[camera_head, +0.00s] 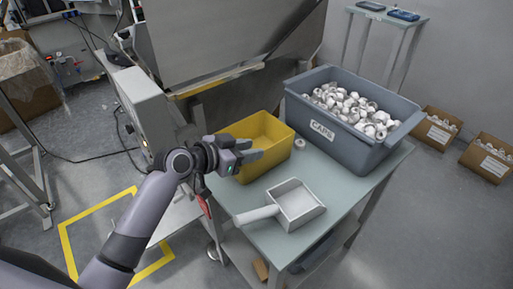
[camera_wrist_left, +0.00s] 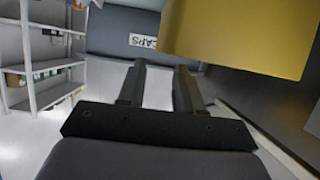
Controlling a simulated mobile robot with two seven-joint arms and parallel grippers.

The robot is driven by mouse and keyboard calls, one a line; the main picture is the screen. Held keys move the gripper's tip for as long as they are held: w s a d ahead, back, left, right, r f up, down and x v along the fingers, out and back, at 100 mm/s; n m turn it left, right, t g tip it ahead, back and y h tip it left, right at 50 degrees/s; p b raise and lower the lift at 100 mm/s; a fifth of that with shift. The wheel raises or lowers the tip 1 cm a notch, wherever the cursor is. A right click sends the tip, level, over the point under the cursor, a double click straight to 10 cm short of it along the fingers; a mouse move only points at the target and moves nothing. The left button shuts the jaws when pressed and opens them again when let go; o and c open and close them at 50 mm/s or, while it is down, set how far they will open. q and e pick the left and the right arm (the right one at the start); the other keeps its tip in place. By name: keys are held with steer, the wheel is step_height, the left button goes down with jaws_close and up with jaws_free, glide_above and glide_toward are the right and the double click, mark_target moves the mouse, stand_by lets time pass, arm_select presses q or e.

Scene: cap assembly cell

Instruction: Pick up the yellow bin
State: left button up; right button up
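The yellow bin (camera_head: 274,156) stands upright on the table, left of the grey caps bin, and its inside looks empty where visible. My left gripper (camera_head: 256,156) is at the near-left side of the yellow bin, its fingers overlapping the bin's near wall. In the left wrist view the two fingers (camera_wrist_left: 161,68) are apart with nothing seen between them, and the yellow bin (camera_wrist_left: 240,35) fills the upper right, close to the fingertips. I cannot tell whether they touch it. My right gripper is not in view.
The grey caps bin (camera_head: 345,148), full of white caps, stands right behind the yellow bin on the table (camera_head: 345,205). A white scoop (camera_head: 297,203) lies in front. A loose cap (camera_head: 299,142) lies between the bins. A grey machine (camera_head: 146,110) stands at left.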

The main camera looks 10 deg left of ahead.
arm_select(q)
steer(key=shift+x, duration=3.05)
steer(key=shift+s+f, duration=0.15)
jaws_close()
